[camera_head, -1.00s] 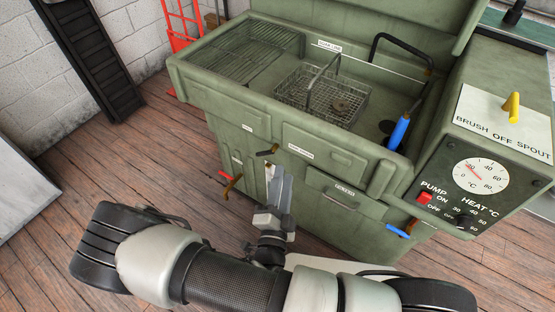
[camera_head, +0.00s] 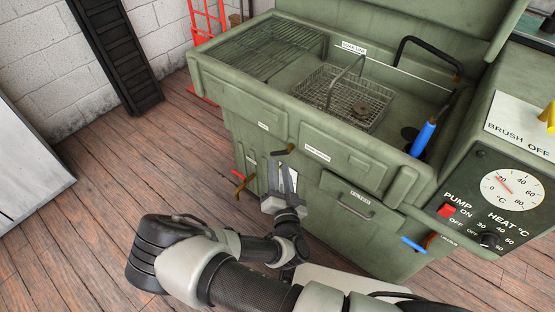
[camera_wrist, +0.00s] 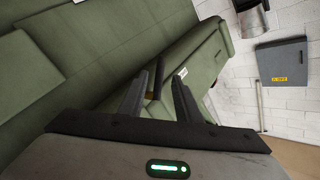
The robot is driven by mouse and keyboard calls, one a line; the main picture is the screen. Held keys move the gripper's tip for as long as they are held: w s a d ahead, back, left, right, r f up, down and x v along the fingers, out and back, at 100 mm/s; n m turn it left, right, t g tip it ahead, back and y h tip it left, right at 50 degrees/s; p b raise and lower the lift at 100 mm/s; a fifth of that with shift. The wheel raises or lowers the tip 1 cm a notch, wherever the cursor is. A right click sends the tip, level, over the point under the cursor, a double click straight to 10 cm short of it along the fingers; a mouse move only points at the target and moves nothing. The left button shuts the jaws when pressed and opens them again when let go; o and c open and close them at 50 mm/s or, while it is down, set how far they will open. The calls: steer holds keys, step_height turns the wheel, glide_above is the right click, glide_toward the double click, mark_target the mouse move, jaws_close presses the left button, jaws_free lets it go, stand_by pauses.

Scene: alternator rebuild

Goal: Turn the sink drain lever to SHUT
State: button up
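A short dark lever with a brass-brown end (camera_head: 283,150) sticks out of the green wash cabinet's front, left of a small white label (camera_head: 317,153) too small to read surely. I take it for the drain lever. My gripper (camera_head: 281,167) is just below it, fingers pointing up toward it. In the wrist view my gripper (camera_wrist: 160,77) has its two dark fingers spread apart. A dark and brass lever end (camera_wrist: 153,83) shows between them, nearer the left finger; I cannot tell whether they touch. The SHUT mark is not readable.
A red and brass lever (camera_head: 243,182) is at lower left on the cabinet (camera_head: 345,225), and a blue lever (camera_head: 413,244) at lower right. A drawer handle (camera_head: 347,204) juts out at right. The sink above holds a wire basket (camera_head: 343,97). The wooden floor at left is clear.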

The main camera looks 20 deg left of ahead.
steer(key=x, duration=0.5)
steer(key=shift+b, duration=0.35)
jaws_close()
